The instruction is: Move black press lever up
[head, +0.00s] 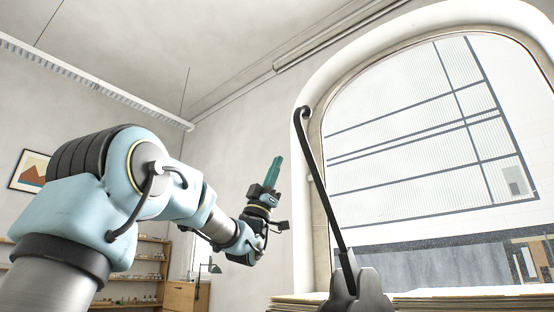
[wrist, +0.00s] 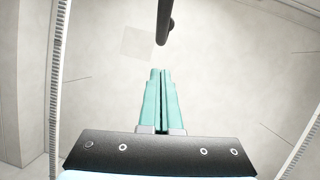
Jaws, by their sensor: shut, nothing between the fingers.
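The black press lever (head: 324,187) rises from a grey bracket (head: 352,286) at the bottom centre-right of the head view. It stands steep, leans to the left, and ends in a curled tip near the window arch. My gripper (head: 277,160) points upward to the left of the lever, with a clear gap between them in the picture. Its teal fingers are shut with nothing between them. In the wrist view the shut fingers (wrist: 160,75) point up the picture, and a dark rod end (wrist: 165,30), likely the lever's, shows just beyond their tips. I cannot tell whether they touch.
A large arched window (head: 420,140) is behind the lever. Stacks of paper (head: 450,298) lie beside the bracket. Shelves (head: 140,265), a wooden cabinet (head: 187,296) and a desk lamp (head: 211,266) stand at the back left. The space around my gripper looks open.

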